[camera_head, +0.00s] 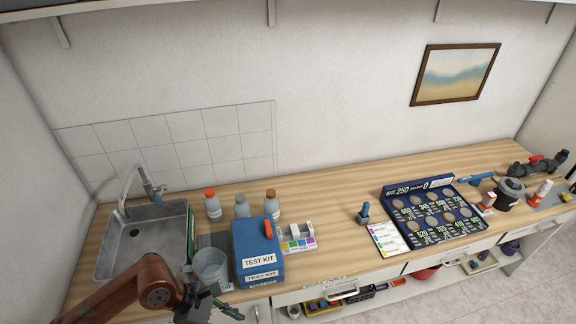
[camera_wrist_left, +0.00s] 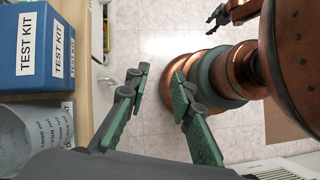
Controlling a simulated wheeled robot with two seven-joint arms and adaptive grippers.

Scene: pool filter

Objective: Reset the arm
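My left arm enters the head view at the bottom left, in front of the sink. Its gripper (camera_head: 212,308) is partly cut off by the bottom edge, near the bucket and the test kit. In the left wrist view the two green-padded fingers of my left gripper (camera_wrist_left: 160,82) stand apart with nothing between them, over the floor beside the counter. A dark gripper (camera_wrist_left: 222,14), apparently my right one, shows small at the top of the left wrist view; its opening is unclear. My right arm is not in the head view.
The blue test kit box (camera_head: 257,255) and a clear bucket (camera_head: 210,268) stand at the counter edge near my left gripper. A sink (camera_head: 150,240), several bottles (camera_head: 242,207) and a dark coin board (camera_head: 432,212) are on the counter. The floor (camera_wrist_left: 165,25) in front is clear.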

